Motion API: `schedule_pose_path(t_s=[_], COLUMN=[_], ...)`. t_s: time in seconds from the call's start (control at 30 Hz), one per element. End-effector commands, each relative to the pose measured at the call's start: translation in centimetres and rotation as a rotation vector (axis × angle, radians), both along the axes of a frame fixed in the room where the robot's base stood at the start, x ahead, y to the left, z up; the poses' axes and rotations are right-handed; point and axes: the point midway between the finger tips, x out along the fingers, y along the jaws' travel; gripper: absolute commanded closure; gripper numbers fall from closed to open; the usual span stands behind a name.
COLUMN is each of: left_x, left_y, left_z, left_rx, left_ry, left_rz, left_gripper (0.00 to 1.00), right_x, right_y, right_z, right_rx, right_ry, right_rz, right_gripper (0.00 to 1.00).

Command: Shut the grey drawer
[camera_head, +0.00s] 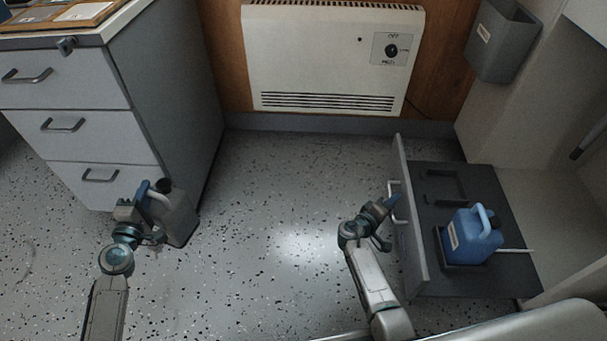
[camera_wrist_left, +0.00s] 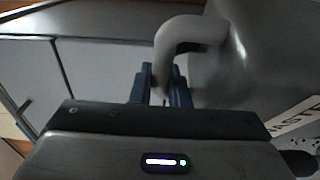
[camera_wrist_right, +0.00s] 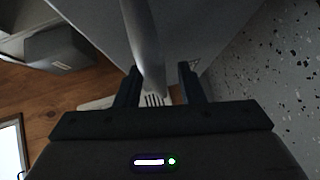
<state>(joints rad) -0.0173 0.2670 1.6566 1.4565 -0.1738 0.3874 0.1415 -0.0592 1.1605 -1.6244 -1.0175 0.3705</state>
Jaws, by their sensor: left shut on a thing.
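The grey drawer (camera_head: 404,160) stands pulled out at the right, its front panel facing left with a pale bar handle (camera_head: 394,188). A blue jug (camera_head: 472,236) sits in a recess of its dark insert. My right gripper (camera_head: 385,211) is at this handle. In the right wrist view its fingers (camera_wrist_right: 160,88) are spread, with the handle (camera_wrist_right: 147,45) between them. My left gripper (camera_head: 149,192) is shut on the handle of a grey jug (camera_head: 175,217) beside the left cabinet. In the left wrist view that jug handle (camera_wrist_left: 185,35) passes between the fingers (camera_wrist_left: 160,88).
A grey cabinet (camera_head: 180,90) with several closed drawers stands at the left. A white heater (camera_head: 320,60) is on the back wall. A grey bin (camera_head: 503,40) hangs at the upper right. The speckled floor (camera_head: 285,185) between the cabinet and the drawer is clear.

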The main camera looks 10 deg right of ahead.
Motion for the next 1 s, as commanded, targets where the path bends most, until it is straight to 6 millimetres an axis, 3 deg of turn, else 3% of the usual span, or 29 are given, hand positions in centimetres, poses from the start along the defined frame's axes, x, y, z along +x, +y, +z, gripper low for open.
schedule_pose_path(t_s=[0.37,0.53,0.83,1.0], left_x=[0.1,0.1,0.1,0.1], left_y=[0.0,0.0,0.0,0.0], left_z=[0.3,0.3,0.3,0.3], left_rx=[-0.001,-0.001,-0.001,-0.001], left_ry=[-0.006,-0.006,-0.006,-0.006], left_rz=[0.0,0.0,0.0,0.0], left_gripper=[1.0,1.0,1.0,1.0], right_x=[-0.1,0.0,-0.1,-0.5], right_y=[0.1,0.1,-0.1,-1.6], right_z=[0.0,0.0,-0.1,0.0], right_rx=[0.0,0.0,0.0,-0.003], right_ry=[0.0,0.0,0.001,0.001], right_rz=[0.0,0.0,0.0,0.0], right_gripper=[0.67,1.0,1.0,1.0])
